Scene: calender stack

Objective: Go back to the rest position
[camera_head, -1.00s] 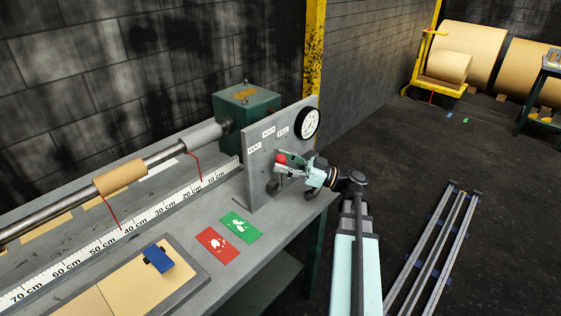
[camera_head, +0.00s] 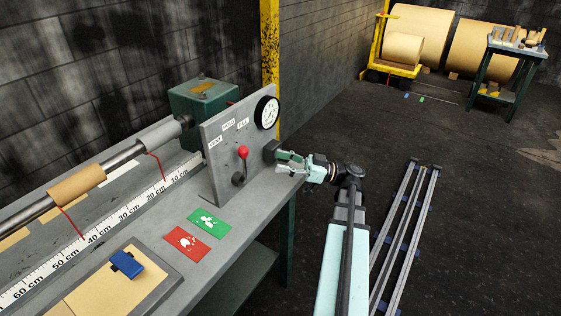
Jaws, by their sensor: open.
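My gripper (camera_head: 277,162) is open and empty at the right edge of the grey upright panel (camera_head: 212,170). It points left, with its fingers close to a dark block on the panel; whether they touch it I cannot tell. The red-knobbed lever (camera_head: 243,157) stands nearly upright on the panel, left of my gripper and apart from it. My arm reaches up from the bottom of the view, right of the bench.
The panel carries a round gauge (camera_head: 267,113). The bench (camera_head: 223,252) holds a green card (camera_head: 210,223), a red card (camera_head: 187,243), a blue block (camera_head: 127,264) and a shaft with a brown roll (camera_head: 77,186). Floor rails (camera_head: 405,240) lie right of my arm; open floor lies beyond.

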